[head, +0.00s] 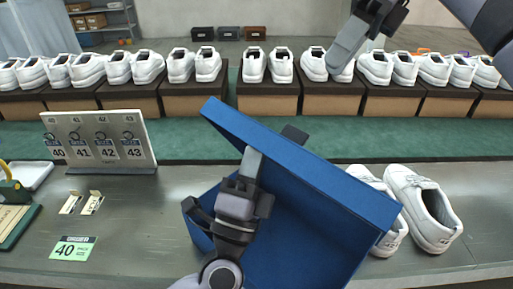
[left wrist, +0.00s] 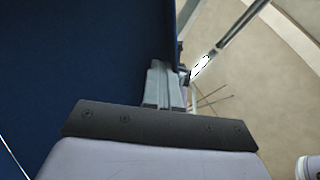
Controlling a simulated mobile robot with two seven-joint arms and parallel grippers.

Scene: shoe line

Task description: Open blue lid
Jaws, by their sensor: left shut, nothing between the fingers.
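The blue lid (head: 325,180) is raised and tilted in the head view, its edge sloping down from upper left to lower right. The blue box (head: 300,255) is below it on the grey table, and its interior shows partly. My left gripper (head: 252,162) is shut and empty, in front of the lid's raised side; I cannot tell if it touches the lid. In the left wrist view, its fingers (left wrist: 163,85) are together beside a dark blue surface. My right gripper (head: 340,55) is high at the upper right, apart from the box; its finger gap is unclear.
A white shoe pair (head: 425,205) stands right of the box. A number board (head: 100,140) with hanging tags, a green 40 card (head: 73,248) and two small clips (head: 80,203) are at left. Several shoe pairs on brown boxes line the back.

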